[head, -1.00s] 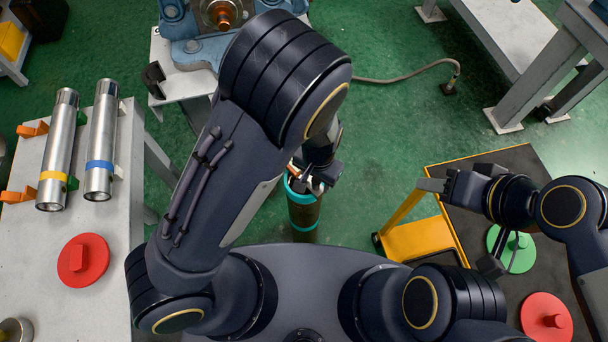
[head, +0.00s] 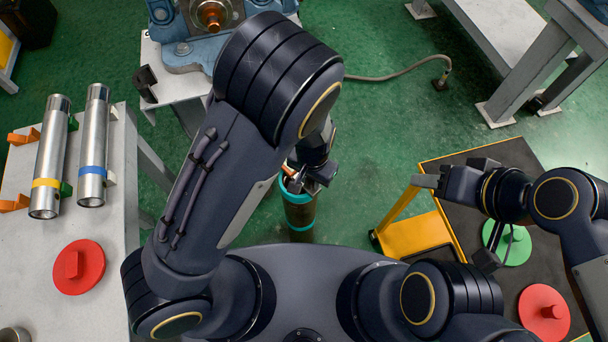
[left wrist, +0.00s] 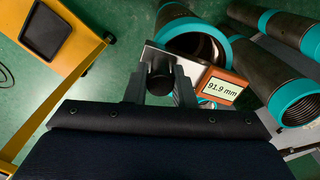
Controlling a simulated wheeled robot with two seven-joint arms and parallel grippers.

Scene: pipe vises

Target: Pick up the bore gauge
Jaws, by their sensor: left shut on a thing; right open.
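The bore gauge (left wrist: 219,88) shows in the left wrist view as an orange-framed display reading 91.9 mm, beside a pale plate and a dark round grip. My left gripper (left wrist: 160,88) is shut on the grip. In the head view, my left gripper (head: 312,175) is at the top of an upright dark pipe with a teal rim (head: 298,187), and only a small orange bit of the gauge (head: 289,170) shows. The gauge is at the pipe's mouth; I cannot tell how far inside it reaches. My right gripper (head: 432,182) is open and empty, over the yellow-edged cart.
Two silver tubes (head: 50,160) and a red disc (head: 79,267) are on the left table. The dark-topped cart (head: 520,160) holds a green disc (head: 515,243) and a red disc (head: 545,313). A blue vise (head: 180,50) stands ahead. More teal-ended pipes (left wrist: 293,98) lie near the gauge.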

